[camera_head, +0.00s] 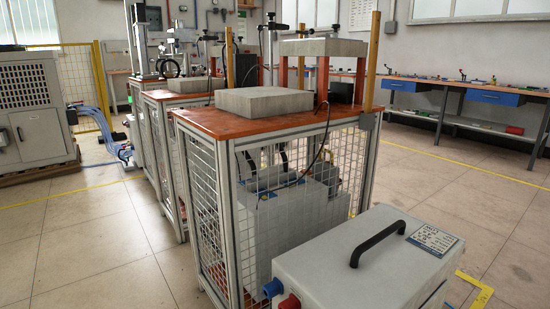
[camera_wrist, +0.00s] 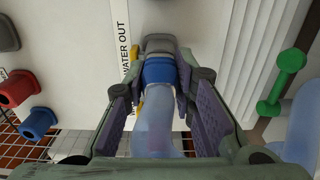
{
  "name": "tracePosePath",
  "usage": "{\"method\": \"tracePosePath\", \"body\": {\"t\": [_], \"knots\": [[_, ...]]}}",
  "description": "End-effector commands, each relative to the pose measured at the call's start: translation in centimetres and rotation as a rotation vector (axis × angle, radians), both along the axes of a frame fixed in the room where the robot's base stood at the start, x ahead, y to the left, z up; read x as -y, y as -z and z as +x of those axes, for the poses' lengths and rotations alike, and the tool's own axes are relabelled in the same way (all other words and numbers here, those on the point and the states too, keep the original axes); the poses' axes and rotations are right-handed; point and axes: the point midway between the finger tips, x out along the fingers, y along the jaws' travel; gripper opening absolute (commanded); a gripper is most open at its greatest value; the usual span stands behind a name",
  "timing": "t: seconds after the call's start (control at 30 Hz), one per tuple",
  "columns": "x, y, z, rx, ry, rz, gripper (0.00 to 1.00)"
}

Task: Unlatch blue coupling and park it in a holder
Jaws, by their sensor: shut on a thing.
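In the wrist view my gripper (camera_wrist: 161,78) reaches around the blue coupling (camera_wrist: 159,71) and is shut on it. The coupling sits against a grey fitting on a white panel, beside the label "WATER OUT" (camera_wrist: 124,45). A translucent bluish hose (camera_wrist: 155,125) runs from the coupling back between the fingers. A small yellow part (camera_wrist: 138,98) shows left of the hose, partly hidden. A red holder (camera_wrist: 17,88) and a blue holder (camera_wrist: 38,123) stick out at the left; both look empty. My gripper is not in the head view.
A green handle (camera_wrist: 284,77) and another bluish hose (camera_wrist: 303,130) are at the right of the wrist view. In the head view a grey box with a black handle (camera_head: 378,242) stands in front of caged workbenches (camera_head: 215,119). Open floor (camera_head: 90,245) lies at left.

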Motion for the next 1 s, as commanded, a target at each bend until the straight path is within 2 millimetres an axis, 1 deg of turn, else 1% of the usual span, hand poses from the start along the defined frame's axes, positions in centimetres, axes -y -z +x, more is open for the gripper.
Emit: {"method": "tracePosePath", "body": {"t": [0.23,1.0], "knots": [[-0.3,0.0,-0.2,0.000,-0.001,0.000,0.00],[-2.8,0.0,-2.0,-0.001,-0.001,0.001,0.00]]}}
